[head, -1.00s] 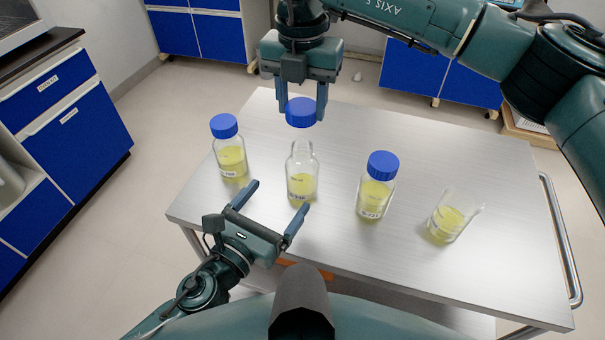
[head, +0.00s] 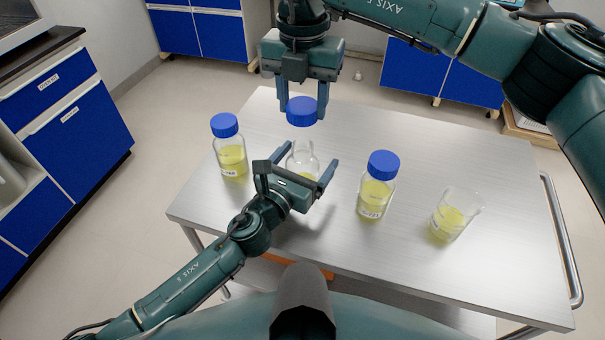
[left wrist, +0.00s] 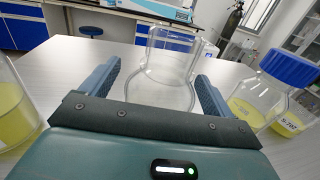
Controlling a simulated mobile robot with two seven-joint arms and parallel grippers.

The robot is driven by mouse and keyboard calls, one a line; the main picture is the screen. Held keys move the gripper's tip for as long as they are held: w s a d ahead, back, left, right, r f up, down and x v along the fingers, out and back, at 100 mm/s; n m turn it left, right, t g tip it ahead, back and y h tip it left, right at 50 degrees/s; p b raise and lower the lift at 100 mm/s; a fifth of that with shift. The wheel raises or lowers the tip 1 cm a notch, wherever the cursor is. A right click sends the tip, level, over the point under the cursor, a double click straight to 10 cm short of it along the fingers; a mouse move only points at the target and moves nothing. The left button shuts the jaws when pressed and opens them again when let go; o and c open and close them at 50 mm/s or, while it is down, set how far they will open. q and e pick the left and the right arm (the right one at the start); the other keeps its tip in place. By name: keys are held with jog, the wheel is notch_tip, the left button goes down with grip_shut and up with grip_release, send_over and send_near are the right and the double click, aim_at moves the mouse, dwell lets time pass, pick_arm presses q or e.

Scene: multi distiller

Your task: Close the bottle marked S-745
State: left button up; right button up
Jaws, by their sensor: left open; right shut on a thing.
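An open clear glass bottle (head: 303,157) with no cap stands upright on the metal table; my left gripper hides its lower part and label. My left gripper (head: 305,163) is open, its fingers either side of this bottle. In the left wrist view the glass (left wrist: 170,60) rises ahead of and between the spread fingers (left wrist: 160,74), with no clear contact. My right gripper (head: 302,107) is shut on a blue cap (head: 302,112), held above the bottle's mouth with a gap. I cannot read S-745 on any bottle.
A blue-capped bottle of yellow liquid (head: 230,150) stands left, another (head: 376,185) right. A beaker of yellow liquid (head: 455,215) stands farther right. The table (head: 480,160) is clear at the back right. Blue cabinets (head: 75,130) stand beyond the table.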

aim_at(302, 144)
pick_arm(q)
jog(key=c, duration=1.5)
pick_arm(e)
jog(key=shift+f, duration=2.5)
jog(key=shift+f, duration=0.9)
jog(key=shift+f, duration=0.5)
